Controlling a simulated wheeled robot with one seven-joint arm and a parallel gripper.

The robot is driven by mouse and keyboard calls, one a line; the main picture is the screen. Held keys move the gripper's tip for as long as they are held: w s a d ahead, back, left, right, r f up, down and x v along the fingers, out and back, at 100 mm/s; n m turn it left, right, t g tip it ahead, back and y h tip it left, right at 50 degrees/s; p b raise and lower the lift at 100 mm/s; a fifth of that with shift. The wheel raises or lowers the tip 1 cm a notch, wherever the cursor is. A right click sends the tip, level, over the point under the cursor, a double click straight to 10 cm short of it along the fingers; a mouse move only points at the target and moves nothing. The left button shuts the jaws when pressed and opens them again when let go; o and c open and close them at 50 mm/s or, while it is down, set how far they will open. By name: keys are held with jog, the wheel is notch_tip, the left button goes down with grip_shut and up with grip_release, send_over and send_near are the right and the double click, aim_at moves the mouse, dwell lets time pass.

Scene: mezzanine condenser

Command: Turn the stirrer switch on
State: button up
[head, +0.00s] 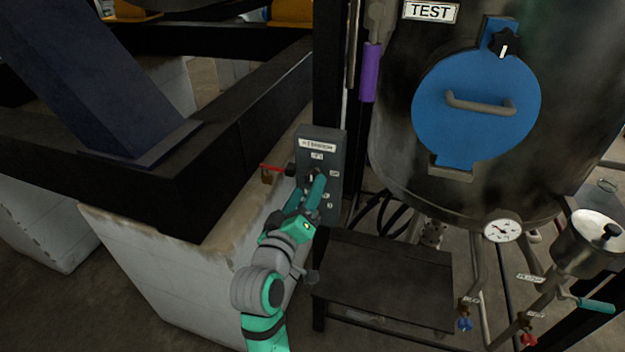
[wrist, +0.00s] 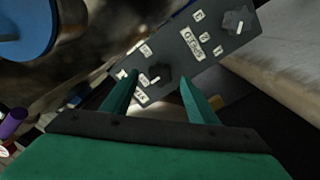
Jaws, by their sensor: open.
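A dark grey control box (head: 335,150) with small white labels stands upright beside the black post in the head view. It also shows tilted across the wrist view (wrist: 205,65). In the wrist view the box has a black rotary knob (wrist: 158,74) near my fingers and another knob (wrist: 238,22) with a white pointer mark at its far end. Contact cannot be told.
A red handle (head: 275,168) with a padlock sticks out left of the box. A steel vessel (head: 395,110) with a blue round hatch (head: 470,125) stands at right. A dark platform (head: 385,280) lies below, and a pale block wall (head: 150,270) stands at left.

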aim_at(312, 181)
jog(key=shift+x, duration=2.45)
jog(key=c, duration=1.1)
